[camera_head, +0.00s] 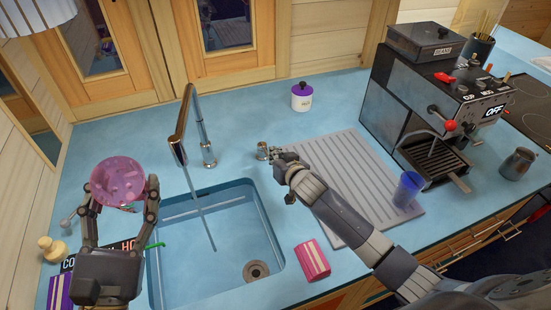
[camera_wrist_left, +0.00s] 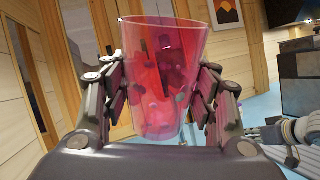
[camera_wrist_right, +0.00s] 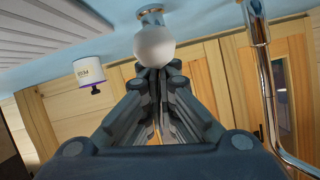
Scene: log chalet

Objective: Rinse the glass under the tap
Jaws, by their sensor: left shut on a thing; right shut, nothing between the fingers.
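A pink see-through glass (camera_head: 117,178) is held by my left gripper (camera_head: 121,189), left of the sink. In the left wrist view the glass (camera_wrist_left: 163,85) stands roughly upright between the fingers, its wide rim up. The chrome tap (camera_head: 183,125) arches over the sink (camera_head: 245,215). A thin stream of water (camera_head: 203,218) falls from its spout into the basin, to the right of the glass. My right gripper (camera_head: 277,155) is shut and empty beside a small metal knob (camera_head: 262,150) behind the sink. In the right wrist view the round knob (camera_wrist_right: 154,46) is just beyond the fingertips; contact is unclear.
A ribbed drainboard (camera_head: 345,165) lies right of the sink with a blue cup (camera_head: 408,188) on it. A purple-lidded jar (camera_head: 301,97) and coffee machine (camera_head: 425,100) stand behind. A COLD/HOT label is partly hidden by my left gripper.

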